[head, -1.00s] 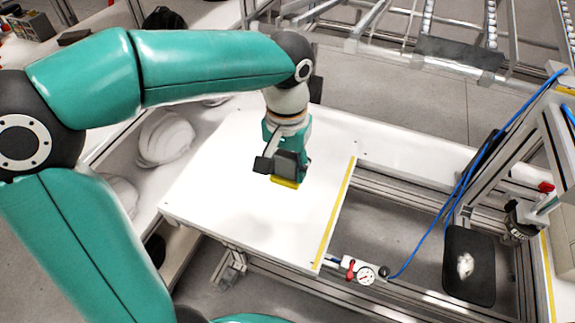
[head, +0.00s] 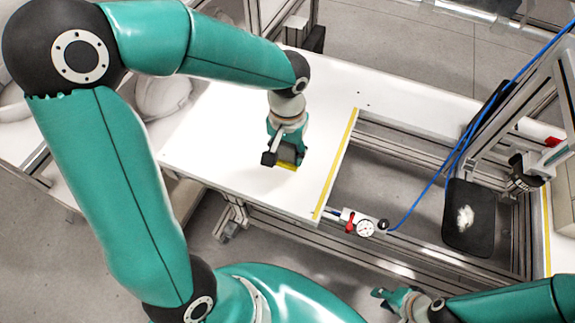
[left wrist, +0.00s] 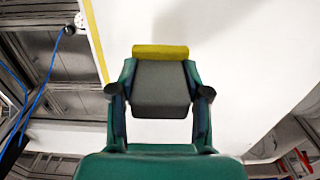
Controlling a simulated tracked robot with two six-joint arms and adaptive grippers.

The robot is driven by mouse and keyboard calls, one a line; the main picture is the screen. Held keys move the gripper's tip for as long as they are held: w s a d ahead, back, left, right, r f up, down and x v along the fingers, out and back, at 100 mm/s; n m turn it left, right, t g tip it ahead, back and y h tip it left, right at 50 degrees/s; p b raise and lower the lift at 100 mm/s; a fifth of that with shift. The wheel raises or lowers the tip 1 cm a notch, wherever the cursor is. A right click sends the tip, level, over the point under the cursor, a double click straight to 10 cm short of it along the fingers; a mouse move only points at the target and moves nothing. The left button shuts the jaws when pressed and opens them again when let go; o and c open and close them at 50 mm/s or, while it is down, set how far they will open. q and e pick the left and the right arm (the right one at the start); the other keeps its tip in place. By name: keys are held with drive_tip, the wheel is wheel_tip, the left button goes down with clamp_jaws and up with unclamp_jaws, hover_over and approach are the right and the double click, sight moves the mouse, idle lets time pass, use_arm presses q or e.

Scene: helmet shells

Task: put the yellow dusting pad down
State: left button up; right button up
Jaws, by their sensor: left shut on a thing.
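The yellow dusting pad has a grey block-shaped body and a yellow face (head: 286,166). In the left wrist view its yellow strip (left wrist: 160,51) shows at the far end of the grey block. My left gripper (head: 284,155) is shut on the grey block, with one finger at each side. It holds the pad yellow side down over the white table (head: 225,130), near the front edge. I cannot tell whether the yellow face touches the top. My right gripper (head: 395,300) is low at the bottom, away from the pad; its finger opening is unclear.
A yellow stripe (head: 335,165) runs along the table's right end. Beyond it are metal rails, a round gauge (head: 365,228), a blue hose (head: 430,185) and a black pad with white fluff (head: 470,220). White helmet shells (head: 163,93) lie at left. The table around the pad is clear.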

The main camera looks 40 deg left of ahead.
use_arm(q)
drive_tip(key=shift+f, duration=3.3)
drive_tip(key=o, duration=1)
wheel_tip(320, 180, up, 12)
drive_tip(key=shift+r, duration=0.1)
